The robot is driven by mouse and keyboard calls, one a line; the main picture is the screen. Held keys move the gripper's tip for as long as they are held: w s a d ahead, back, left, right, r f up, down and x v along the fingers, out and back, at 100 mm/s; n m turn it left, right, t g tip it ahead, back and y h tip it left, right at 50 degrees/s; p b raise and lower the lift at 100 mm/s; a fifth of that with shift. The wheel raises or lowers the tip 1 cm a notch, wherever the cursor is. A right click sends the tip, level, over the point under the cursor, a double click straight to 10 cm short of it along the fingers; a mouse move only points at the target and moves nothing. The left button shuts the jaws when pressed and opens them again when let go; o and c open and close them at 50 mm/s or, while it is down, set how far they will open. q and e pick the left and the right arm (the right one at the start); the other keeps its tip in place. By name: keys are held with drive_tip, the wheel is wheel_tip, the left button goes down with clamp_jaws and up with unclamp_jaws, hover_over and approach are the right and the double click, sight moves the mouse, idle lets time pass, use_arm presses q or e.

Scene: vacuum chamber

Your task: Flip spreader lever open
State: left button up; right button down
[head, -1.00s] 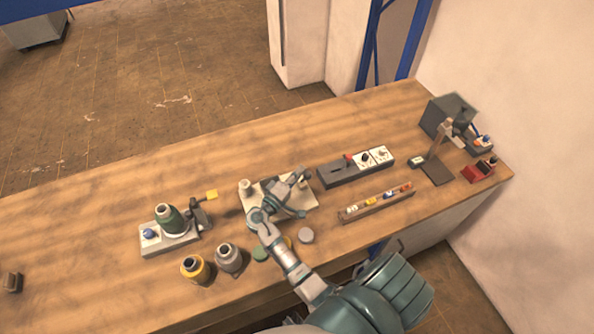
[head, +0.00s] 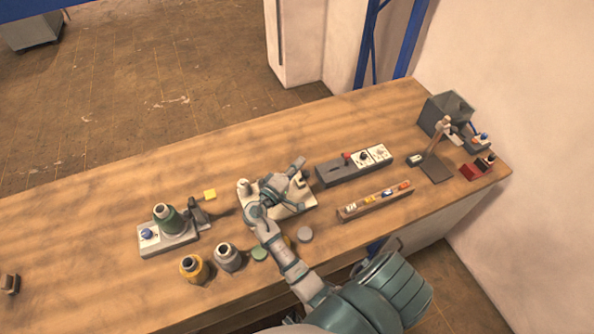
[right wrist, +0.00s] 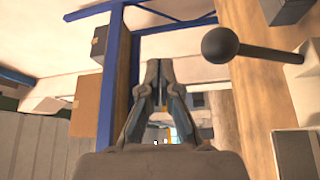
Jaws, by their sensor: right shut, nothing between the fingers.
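My right gripper (head: 297,164) reaches over a device with a pale base plate (head: 306,203) in the middle of the bench. Its fingers hide much of this device in the head view. In the right wrist view the fingertips (right wrist: 159,66) are together with nothing between them. A dark rod with a round black knob (right wrist: 220,45), which looks like the lever, shows to the right of the fingers and apart from them in that view. I cannot tell from these frames how far the lever is turned. My left gripper is out of view.
A grey switch box (head: 330,173) and a narrow tray of small parts (head: 376,206) are to the right. Loose discs (head: 305,234) lie near the front edge. The rear left of the bench is clear.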

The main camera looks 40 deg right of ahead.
drive_tip(key=shift+w+r, duration=0.15)
drive_tip(key=shift+r, duration=1.2)
drive_tip(key=shift+w+r, duration=0.1)
drive_tip(key=shift+r, duration=1.2)
